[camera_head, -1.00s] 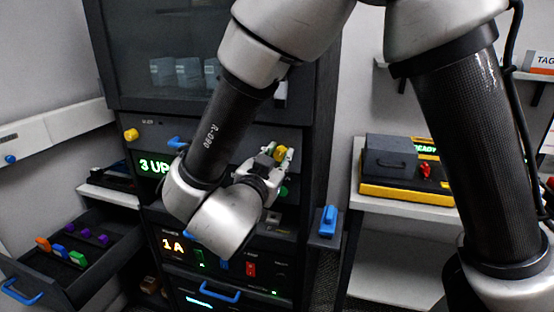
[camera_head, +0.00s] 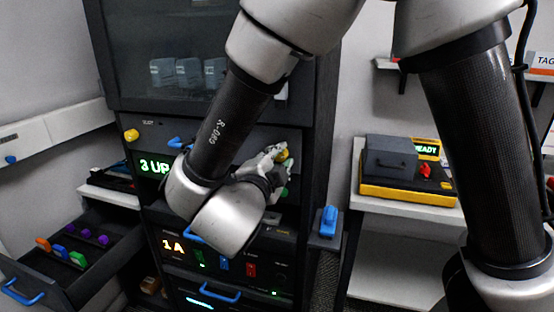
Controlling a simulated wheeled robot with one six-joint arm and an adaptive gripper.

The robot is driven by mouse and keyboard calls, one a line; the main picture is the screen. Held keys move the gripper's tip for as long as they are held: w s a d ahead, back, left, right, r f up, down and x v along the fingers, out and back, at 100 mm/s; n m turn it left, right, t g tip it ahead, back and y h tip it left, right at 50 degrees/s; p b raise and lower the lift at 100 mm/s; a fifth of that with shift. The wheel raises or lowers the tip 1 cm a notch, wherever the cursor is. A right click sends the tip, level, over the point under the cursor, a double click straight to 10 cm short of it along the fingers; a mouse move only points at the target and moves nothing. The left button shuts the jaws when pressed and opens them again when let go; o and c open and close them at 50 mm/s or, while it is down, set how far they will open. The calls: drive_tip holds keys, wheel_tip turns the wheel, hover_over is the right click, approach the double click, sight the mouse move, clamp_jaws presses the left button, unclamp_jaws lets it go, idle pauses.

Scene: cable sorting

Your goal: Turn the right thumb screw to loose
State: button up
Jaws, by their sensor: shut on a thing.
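The right thumb screw (camera_head: 282,155) is a yellow knob on the right side of the dark rack panel, partly hidden by my gripper. My gripper (camera_head: 280,158) is at the panel, its fingers shut on this yellow knob. My own arm and wrist cover much of the panel's middle. The left thumb screw (camera_head: 131,135), also yellow, sits on the far left of the same panel, apart from my gripper. The screw's turn marking cannot be read.
A green "3 UP" display (camera_head: 155,167) is left of my wrist. An open drawer (camera_head: 110,262) with several coloured plugs juts out at lower left. A blue-handled part (camera_head: 329,221) stands right of the rack. A yellow-black tester (camera_head: 408,190) sits on a white shelf.

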drive_tip(key=shift+m, duration=1.1)
drive_tip(key=o, duration=1.1)
drive_tip(key=shift+c, duration=0.2)
drive_tip(key=v, duration=1.2)
